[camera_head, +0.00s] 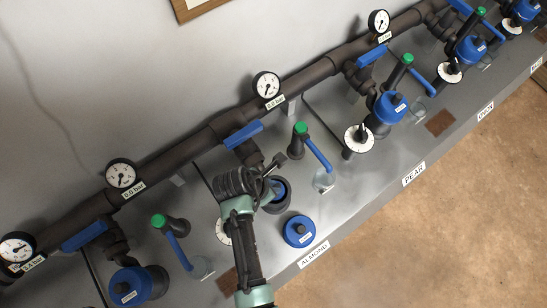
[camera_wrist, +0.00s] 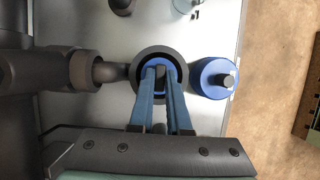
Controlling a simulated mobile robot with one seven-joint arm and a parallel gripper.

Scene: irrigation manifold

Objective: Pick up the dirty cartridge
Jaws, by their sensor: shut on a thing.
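The dirty cartridge (camera_wrist: 161,64) sits inside the open round dark housing (camera_wrist: 138,83) in the wrist view. Only its blue top and a dark stub show; the rest is hidden in the housing, and I cannot tell how dirty it is. My gripper (camera_wrist: 160,73) reaches down over the housing, its two blue fingers shut on the stub from either side. In the head view, my gripper (camera_head: 272,182) is at the open housing (camera_head: 283,204) in the ALMOND section.
A blue lid (camera_wrist: 210,92) with a dark knob lies right of the housing; it also shows in the head view (camera_head: 298,231) above the ALMOND label. Dark pipework (camera_wrist: 60,70) stands close on the left. A green-topped post and blue lever (camera_head: 318,152) are to the right of the housing.

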